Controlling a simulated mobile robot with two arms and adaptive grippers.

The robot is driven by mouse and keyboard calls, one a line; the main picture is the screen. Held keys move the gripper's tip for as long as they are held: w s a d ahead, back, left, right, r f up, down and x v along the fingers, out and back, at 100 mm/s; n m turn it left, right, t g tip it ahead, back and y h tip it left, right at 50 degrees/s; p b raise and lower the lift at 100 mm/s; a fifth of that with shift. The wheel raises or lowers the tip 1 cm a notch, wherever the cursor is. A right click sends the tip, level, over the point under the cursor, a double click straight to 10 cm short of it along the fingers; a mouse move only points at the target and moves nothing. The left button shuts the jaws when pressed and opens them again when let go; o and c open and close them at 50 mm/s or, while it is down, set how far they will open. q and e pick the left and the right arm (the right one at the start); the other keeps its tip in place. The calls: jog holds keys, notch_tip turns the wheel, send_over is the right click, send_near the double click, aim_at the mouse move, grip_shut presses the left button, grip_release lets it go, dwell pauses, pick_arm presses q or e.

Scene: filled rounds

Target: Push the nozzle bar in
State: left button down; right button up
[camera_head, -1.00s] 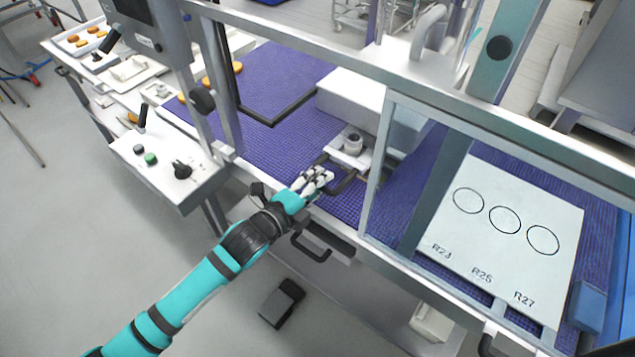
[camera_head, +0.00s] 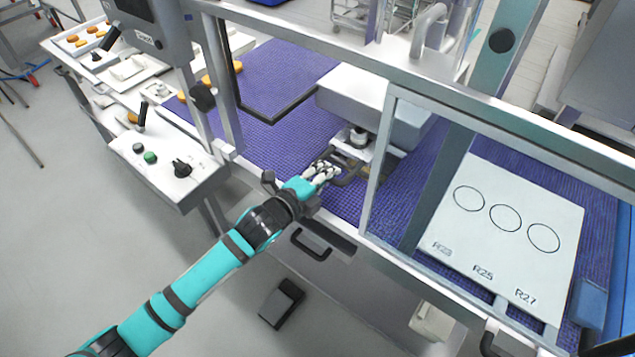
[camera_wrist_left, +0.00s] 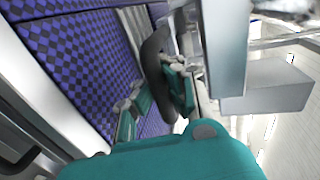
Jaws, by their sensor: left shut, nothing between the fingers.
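The nozzle bar (camera_head: 346,152) is a pale plate with a round metal fitting (camera_head: 358,137) on top and a dark loop handle (camera_head: 350,179) at its near end. Its far part runs in under the white housing (camera_head: 352,84). My left gripper (camera_head: 332,170) is shut and empty, its fingers at the handle's left side. In the left wrist view, the dark handle (camera_wrist_left: 153,62) rises close beside the teal and grey fingers (camera_wrist_left: 150,97); exact contact is hard to tell. My right gripper is not in view.
The purple belt (camera_head: 275,75) runs beneath the housing. A metal frame post (camera_head: 378,165) and clear panel stand right of the handle. A control box (camera_head: 165,165) is at left. A white board with three circles (camera_head: 480,250) lies at right.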

aim_at(346, 155)
pick_arm(q)
jog(key=x, duration=0.2)
jog(key=r+x, duration=0.1)
jog(key=x, duration=0.2)
jog(key=shift+w+d+b, duration=0.2)
jog(key=shift+w+b, duration=0.15)
jog(key=shift+b, duration=0.05)
jog(key=shift+s+a+r, duration=0.15)
jog(key=shift+s, duration=0.05)
jog(key=c, duration=1.3)
grip_release()
jog(key=v, duration=1.2)
